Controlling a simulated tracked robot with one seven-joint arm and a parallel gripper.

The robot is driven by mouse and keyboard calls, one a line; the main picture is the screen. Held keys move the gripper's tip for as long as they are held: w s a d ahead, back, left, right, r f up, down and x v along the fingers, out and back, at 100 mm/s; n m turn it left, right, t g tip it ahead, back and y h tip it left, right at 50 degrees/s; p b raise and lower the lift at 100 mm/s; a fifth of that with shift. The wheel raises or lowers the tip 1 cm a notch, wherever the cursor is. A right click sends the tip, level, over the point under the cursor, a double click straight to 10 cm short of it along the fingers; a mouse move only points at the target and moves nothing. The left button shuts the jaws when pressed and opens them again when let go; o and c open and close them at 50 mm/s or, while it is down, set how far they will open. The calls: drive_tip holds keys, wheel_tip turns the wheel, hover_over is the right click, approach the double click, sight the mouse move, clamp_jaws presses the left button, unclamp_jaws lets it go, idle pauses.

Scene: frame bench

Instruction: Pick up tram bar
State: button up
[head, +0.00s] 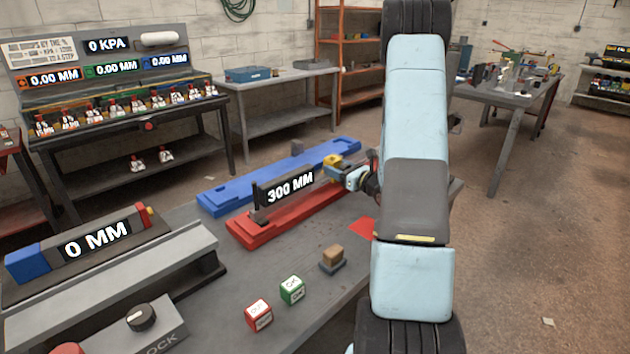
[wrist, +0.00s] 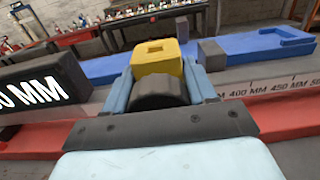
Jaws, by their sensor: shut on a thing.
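The tram bar (wrist: 262,88) looks like a long grey bar with a millimetre scale, running along a red stand (head: 250,235); a black 300 MM display (head: 289,187) stands at its left part. A yellow block (wrist: 157,57) with a square hole on top and a dark rounded part (wrist: 158,93) sits between my fingers. My gripper (wrist: 163,72) is shut on this yellow piece, which appears to belong to the bar. In the head view the yellow block (head: 332,162) shows at my gripper's tip. Whether the bar is clear of the stand cannot be told.
A blue stand (head: 225,197) lies just behind the red one. A 0 MM unit (head: 90,243), a red cube (head: 258,315), a green cube (head: 291,290) and a brown block (head: 332,256) are on the near bench. My arm hides the bench's right part.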

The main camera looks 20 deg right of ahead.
clamp_jaws()
drive_tip(key=shift+r, duration=0.1)
idle(0.4)
